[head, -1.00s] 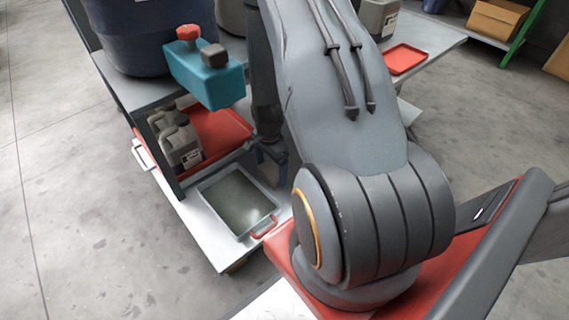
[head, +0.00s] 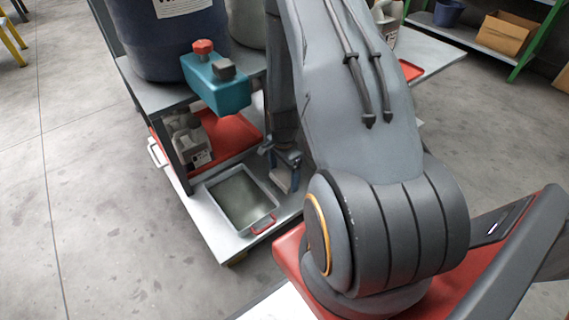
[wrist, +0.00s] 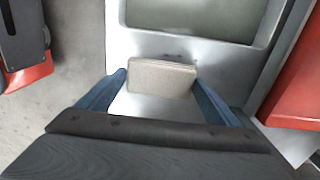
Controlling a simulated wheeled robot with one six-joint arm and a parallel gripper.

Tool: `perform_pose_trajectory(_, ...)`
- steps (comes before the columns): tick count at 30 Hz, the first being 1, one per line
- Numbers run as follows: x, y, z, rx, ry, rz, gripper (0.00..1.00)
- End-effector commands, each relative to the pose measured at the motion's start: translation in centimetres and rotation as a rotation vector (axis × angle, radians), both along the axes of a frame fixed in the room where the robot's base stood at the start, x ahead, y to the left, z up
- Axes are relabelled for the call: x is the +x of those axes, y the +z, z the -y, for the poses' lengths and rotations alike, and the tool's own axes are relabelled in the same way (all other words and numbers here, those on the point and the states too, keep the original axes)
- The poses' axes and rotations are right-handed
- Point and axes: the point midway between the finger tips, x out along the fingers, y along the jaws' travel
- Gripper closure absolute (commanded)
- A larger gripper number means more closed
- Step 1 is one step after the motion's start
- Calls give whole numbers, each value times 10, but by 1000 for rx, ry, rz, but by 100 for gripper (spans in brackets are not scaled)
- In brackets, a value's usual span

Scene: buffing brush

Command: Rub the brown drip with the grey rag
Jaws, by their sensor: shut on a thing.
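My gripper (wrist: 158,76) is shut on the grey rag (wrist: 160,80), a pale grey-beige block between its two blue fingers in the wrist view. The rag is over or on a pale metal surface (wrist: 150,45), just short of a shallow grey tray; I cannot tell whether it touches. I cannot make out the brown drip in either view.
The shallow tray (head: 208,190) with a red handle sits on the cart's lower shelf (head: 210,229). A red tray (head: 236,130) with grey jugs (head: 190,143) is behind it. A teal container (head: 216,88) overhangs from the upper shelf. Open floor lies left.

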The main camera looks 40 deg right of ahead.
Motion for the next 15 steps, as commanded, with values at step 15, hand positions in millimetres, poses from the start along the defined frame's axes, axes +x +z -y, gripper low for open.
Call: perform_pose_trajectory(15, 1, 43, -1, 0, 2, 1, 36)
